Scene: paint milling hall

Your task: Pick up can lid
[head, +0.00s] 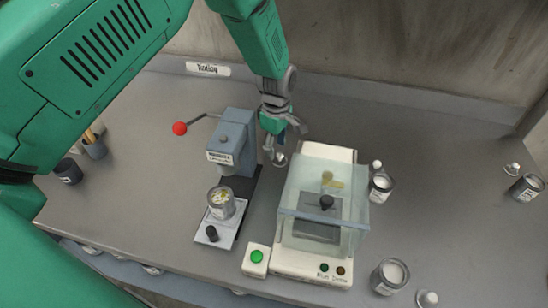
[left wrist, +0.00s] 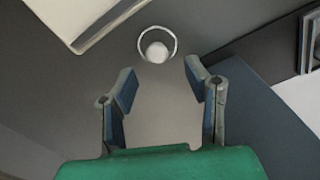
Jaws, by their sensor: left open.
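A small round can lid (head: 280,159) lies on the grey bench between the press and the glass-cased balance. In the left wrist view the lid (left wrist: 157,44) shows as a shiny ring with a pale middle, just beyond the fingertips and roughly centred between them. My left gripper (head: 281,148) comes down from above beside the lid, partly over it in the head view. Its two fingers (left wrist: 160,80) are spread with nothing between them. I cannot tell how high the fingertips are above the bench. My right gripper is out of view.
The grey press (head: 234,140) with a red-knobbed lever stands close on the left. The balance (head: 310,262) stands close on the right. The back bench is clear.

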